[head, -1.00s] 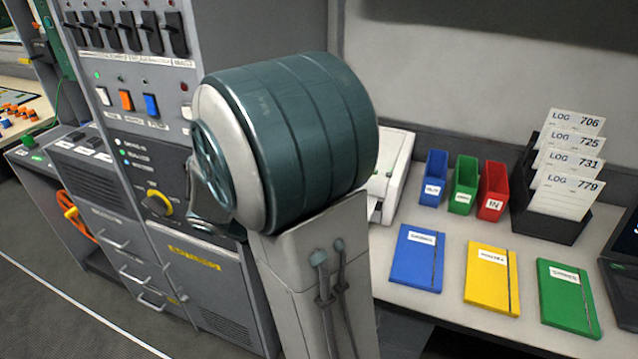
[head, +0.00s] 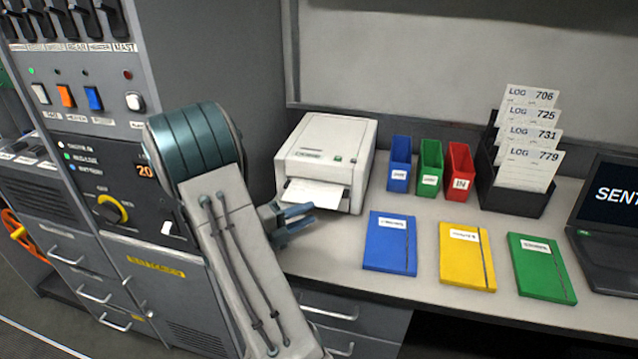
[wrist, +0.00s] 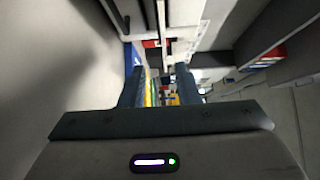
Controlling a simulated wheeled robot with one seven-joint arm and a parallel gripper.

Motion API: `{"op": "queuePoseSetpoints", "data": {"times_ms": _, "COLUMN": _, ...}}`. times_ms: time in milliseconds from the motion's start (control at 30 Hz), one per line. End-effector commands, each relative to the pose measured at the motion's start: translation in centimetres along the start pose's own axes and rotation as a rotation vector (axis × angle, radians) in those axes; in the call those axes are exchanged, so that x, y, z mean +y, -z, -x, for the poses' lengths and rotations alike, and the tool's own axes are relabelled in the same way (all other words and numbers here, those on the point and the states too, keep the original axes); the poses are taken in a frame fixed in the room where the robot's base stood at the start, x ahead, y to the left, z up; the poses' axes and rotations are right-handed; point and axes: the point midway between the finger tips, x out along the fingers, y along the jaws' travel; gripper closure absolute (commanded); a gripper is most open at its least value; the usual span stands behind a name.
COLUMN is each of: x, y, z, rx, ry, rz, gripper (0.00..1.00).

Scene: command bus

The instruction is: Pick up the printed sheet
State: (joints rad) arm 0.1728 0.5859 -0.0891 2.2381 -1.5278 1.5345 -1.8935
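The printed sheet (head: 313,193) is white and sticks out of the front slot of the white printer (head: 325,150) on the desk. My gripper (head: 302,216) is just below and in front of the sheet's left part in the head view, apart from it as far as I can tell. In the wrist view the two fingers of my gripper (wrist: 158,88) stand apart with nothing between them, so it is open and empty. I cannot pick out the sheet in the wrist view.
Blue (head: 399,165), green (head: 429,168) and red (head: 459,172) bins stand right of the printer. Blue (head: 390,247), yellow (head: 465,262) and green (head: 541,272) notebooks lie in front. A black rack (head: 515,200) holds log cards beside a laptop (head: 610,225). A grey control cabinet (head: 140,215) stands left.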

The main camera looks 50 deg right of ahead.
Motion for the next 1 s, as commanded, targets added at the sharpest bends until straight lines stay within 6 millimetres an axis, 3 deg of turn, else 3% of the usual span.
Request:
{"op": "queuePoseSetpoints", "data": {"times_ms": 600, "x": -0.5, "y": 0.1, "z": -6.9, "rx": 0.002, "ry": -0.002, "rz": -0.002, "gripper": 0.71}}
{"op": "queuePoseSetpoints", "data": {"times_ms": 933, "x": -0.6, "y": 0.0, "z": -7.7, "rx": -0.001, "ry": -0.001, "rz": -0.002, "gripper": 0.71}}
{"op": "queuePoseSetpoints", "data": {"times_ms": 967, "x": -0.6, "y": 0.0, "z": -7.7, "rx": -0.001, "ry": -0.001, "rz": -0.002, "gripper": 0.74}}
{"op": "queuePoseSetpoints", "data": {"times_ms": 1000, "x": -0.6, "y": 0.0, "z": -7.7, "rx": -0.001, "ry": -0.001, "rz": -0.002, "gripper": 0.85}}
